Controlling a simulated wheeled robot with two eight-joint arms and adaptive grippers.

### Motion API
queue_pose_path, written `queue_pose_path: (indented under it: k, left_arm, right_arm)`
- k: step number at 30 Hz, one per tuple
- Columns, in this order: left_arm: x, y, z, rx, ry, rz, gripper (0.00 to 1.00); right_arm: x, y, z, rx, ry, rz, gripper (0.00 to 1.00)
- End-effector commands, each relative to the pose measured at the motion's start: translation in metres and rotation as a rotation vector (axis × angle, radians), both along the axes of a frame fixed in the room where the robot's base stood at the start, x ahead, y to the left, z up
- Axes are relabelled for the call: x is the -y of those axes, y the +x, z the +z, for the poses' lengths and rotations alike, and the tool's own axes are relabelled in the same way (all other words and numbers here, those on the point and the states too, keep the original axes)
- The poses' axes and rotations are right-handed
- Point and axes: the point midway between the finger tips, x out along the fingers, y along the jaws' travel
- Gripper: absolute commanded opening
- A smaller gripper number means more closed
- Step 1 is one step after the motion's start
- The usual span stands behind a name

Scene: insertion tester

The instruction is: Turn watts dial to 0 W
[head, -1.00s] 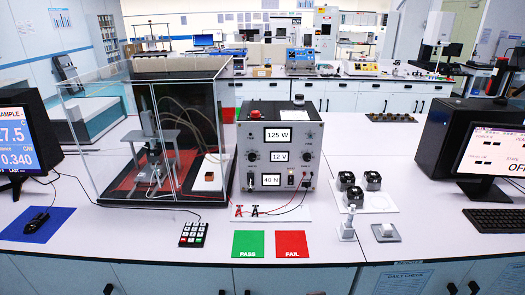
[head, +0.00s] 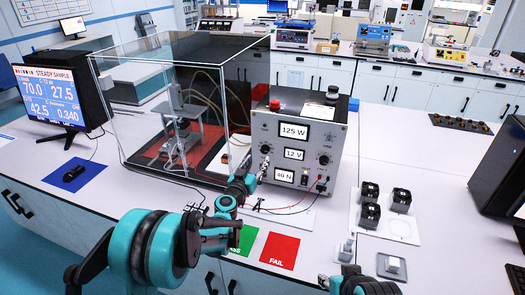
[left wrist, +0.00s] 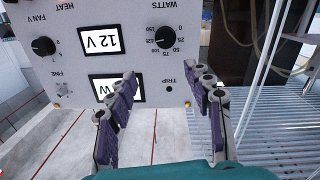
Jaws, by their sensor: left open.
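The grey tester box (head: 335,150) stands on the bench, its top display reading 125 W (head: 293,130). The black watts dial (head: 265,149) is on the left of its front panel. The left wrist view shows the panel upside down, with the watts dial (left wrist: 165,38) and its number scale; its pointer is too small to read. My left gripper (head: 256,170) is just in front of the panel, below the dial. In the left wrist view its fingers (left wrist: 168,82) are open, apart and empty, the dial between and beyond their tips.
A clear enclosure (head: 180,110) with a test rig stands left of the box. Red and black leads (head: 285,208) lie in front of it. A green mat (head: 244,240) and a red FAIL mat (head: 280,250) lie nearer. Black square parts (head: 371,213) stand on a white plate at right.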

Motion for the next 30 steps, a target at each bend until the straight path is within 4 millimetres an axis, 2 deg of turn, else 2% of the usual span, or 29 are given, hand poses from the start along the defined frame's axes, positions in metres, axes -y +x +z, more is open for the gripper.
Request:
queue_pose_path:
  k: [3,6,21,30]
  left_arm:
    - [-0.001,0.013,-0.016,0.014,-0.013,0.029,0.52]
    - [-0.001,0.020,-0.023,0.018,-0.016,0.040,0.52]
    - [0.020,0.086,-0.025,0.019,-0.017,0.041,0.52]
    - [0.022,0.092,-0.024,0.019,-0.017,0.041,0.52]
  right_arm:
    - [0.000,0.000,0.003,0.000,0.000,0.000,0.40]
    - [0.000,0.000,0.003,0.000,0.000,0.000,0.40]
    - [0.000,0.000,-0.015,0.000,0.000,0.000,0.40]
    - [0.000,0.000,-0.015,0.000,0.000,0.000,0.40]
